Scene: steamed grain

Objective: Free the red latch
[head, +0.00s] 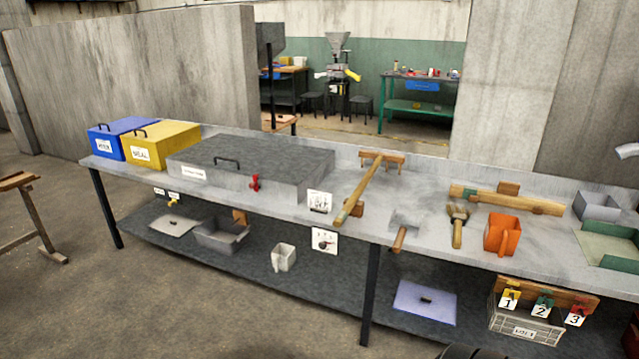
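The red latch (255,183) sits on the front face of a wide, low grey steel box (305,186) on the workbench. The box's lid is down, with a dark handle (227,160) on top. A small white label (194,173) is on its front, left of the latch. The latch is small here, and I cannot tell how it is fastened. Neither of my grippers can be made out in the head view.
Blue (108,144) and yellow (160,149) boxes stand left of the grey box. The lower shelf (330,281) holds trays and a crate (522,324).

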